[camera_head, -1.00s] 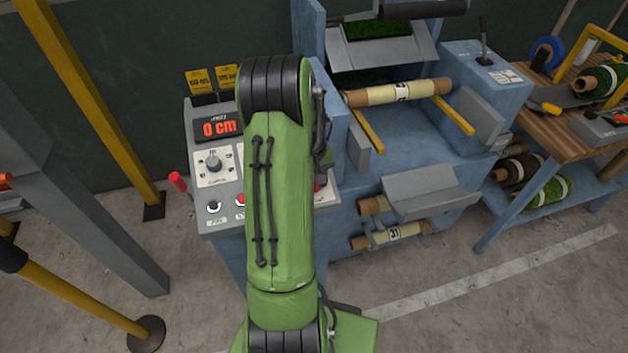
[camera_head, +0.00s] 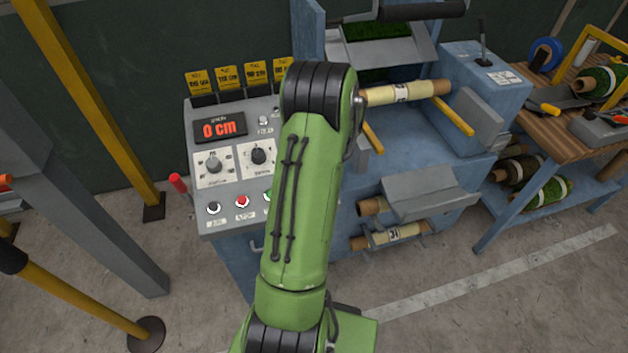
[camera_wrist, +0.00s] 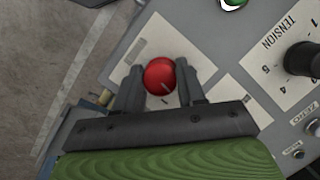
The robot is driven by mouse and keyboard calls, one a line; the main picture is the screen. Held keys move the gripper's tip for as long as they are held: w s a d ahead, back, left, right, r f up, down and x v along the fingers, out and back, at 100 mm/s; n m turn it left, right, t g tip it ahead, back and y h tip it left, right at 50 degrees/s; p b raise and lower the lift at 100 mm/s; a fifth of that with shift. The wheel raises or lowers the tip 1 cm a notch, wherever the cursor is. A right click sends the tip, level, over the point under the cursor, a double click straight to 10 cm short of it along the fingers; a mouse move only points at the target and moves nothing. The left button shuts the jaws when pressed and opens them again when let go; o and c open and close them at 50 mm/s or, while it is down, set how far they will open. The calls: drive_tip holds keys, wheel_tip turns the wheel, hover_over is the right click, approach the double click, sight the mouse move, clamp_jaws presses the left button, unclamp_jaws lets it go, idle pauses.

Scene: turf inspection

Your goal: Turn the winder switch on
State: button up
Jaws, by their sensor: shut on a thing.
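A round red knob (camera_wrist: 159,76) with a short pale line on its face sits on a light label plate on the grey control panel (camera_wrist: 125,68). My gripper (camera_wrist: 158,70) is closed on it, with one dark finger on each side. The plate's wording is too small or covered to read, so I cannot confirm that it is the winder switch. In the head view my green arm hides both the gripper and this knob. The panel (camera_head: 200,229) there shows a display reading 0 cm (camera_head: 220,129).
A black tension dial (camera_wrist: 301,60), a green button (camera_wrist: 234,2) and a small zero button (camera_wrist: 315,128) are near the gripper. The head view shows a red button (camera_head: 242,201), a turf roll (camera_head: 405,92) on the blue machine and a wooden bench (camera_head: 560,125) at right.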

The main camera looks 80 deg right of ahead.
drive_tip(key=m+t, duration=0.1)
drive_tip(key=m, duration=0.2)
drive_tip(key=shift+s+p, duration=0.1)
drive_tip(key=shift+p, duration=0.2)
drive_tip(key=shift+m+t+h, duration=0.5)
drive_tip(key=shift+m, duration=1.5)
drive_tip(key=o, duration=1.1)
drive_tip(key=shift+c, duration=0.2)
drive_tip(key=p+v, duration=0.2)
drive_tip(key=v, duration=1.3)
drive_tip(key=shift+s+r+p, duration=0.2)
drive_tip(key=shift+r+p, duration=0.1)
drive_tip(key=shift+p, duration=0.05)
